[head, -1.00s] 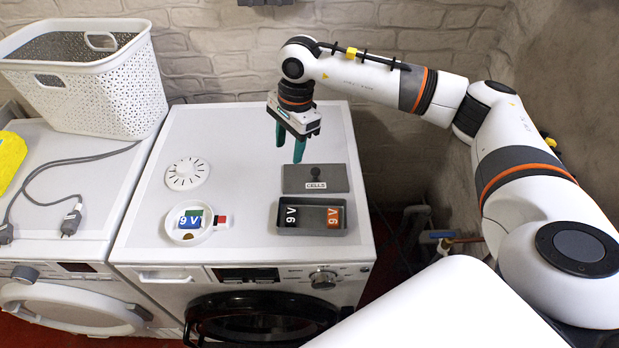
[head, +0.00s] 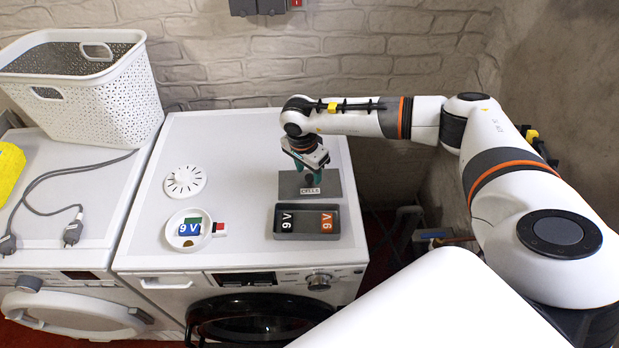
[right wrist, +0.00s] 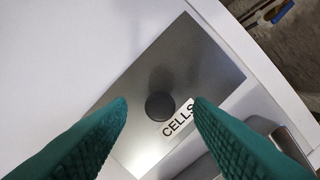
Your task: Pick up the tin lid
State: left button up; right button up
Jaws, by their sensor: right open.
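The tin lid (head: 290,187) is a flat grey plate with a dark round knob and a white CELLS label. It lies on the washing machine top behind the grey tin. In the right wrist view the lid (right wrist: 202,68) fills the middle, with its knob (right wrist: 160,105) between the two green fingers. My right gripper (head: 309,180) is open and points down over the lid, with its fingertips on either side of the knob. In the right wrist view the gripper (right wrist: 160,103) holds nothing. Whether the fingers touch the knob cannot be told. My left gripper is not in view.
The open grey tin (head: 307,236) holds a black and an orange 9 V block. Left of it are a round white dish (head: 173,236) with blocks in it and a white slotted disc (head: 185,181). A white basket (head: 130,97) stands at the back left.

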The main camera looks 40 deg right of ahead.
jog(key=shift+d+f, duration=0.1)
jog(key=shift+f, duration=0.7)
grip_shut()
jog(key=shift+r, duration=0.15)
